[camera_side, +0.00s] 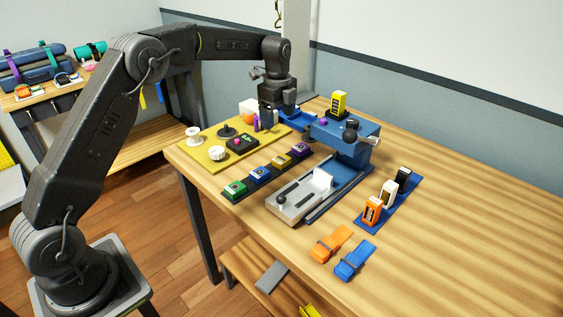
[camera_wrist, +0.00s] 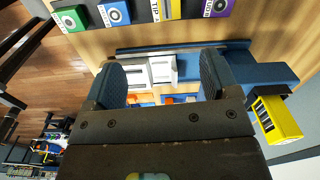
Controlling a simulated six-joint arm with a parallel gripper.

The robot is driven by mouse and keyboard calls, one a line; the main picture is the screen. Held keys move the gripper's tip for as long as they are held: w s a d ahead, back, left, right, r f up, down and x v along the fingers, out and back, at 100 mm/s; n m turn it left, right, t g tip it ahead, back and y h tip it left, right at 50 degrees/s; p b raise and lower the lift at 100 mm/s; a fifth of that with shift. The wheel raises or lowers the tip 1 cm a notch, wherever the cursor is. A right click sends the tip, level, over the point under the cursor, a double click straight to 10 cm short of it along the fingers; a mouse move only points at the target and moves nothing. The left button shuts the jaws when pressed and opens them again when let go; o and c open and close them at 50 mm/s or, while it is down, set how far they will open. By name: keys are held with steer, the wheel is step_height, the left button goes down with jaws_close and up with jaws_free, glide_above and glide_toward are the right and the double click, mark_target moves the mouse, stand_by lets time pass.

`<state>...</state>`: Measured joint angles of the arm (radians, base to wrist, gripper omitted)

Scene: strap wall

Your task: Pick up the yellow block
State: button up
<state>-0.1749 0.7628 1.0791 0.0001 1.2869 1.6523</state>
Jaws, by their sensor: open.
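A yellow block (camera_side: 281,161) sits in the row with green, blue and purple blocks on the table. At the top edge of the wrist view a yellow block (camera_wrist: 165,9) with a dark-lettered label shows, partly cut off. My gripper (camera_side: 273,122) points down above the back of the yellow board, left of the blue machine. Its jaws (camera_wrist: 162,65) are apart, with nothing held between them.
The blue machine (camera_side: 345,137) with its grey plate (camera_side: 297,200) stands right of the block row. The yellow board (camera_side: 206,160) carries knobs and a dark box. Orange and blue clamps (camera_side: 354,262) lie near the front edge.

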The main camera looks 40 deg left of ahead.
glide_above(282, 158)
steer(key=f, duration=0.6)
steer(key=s+f, duration=0.1)
steer(key=f, duration=0.2)
steer(key=shift+a+f, duration=0.2)
steer(key=shift+f, duration=0.05)
steer(key=shift+w+d+f, duration=0.1)
steer(key=shift+w+f, duration=0.1)
steer(key=shift+f, duration=1.15)
steer(key=shift+w+d+f, duration=0.1)
steer(key=shift+w+f, duration=0.05)
steer(key=shift+f, duration=1.2)
steer(key=c, duration=1.2)
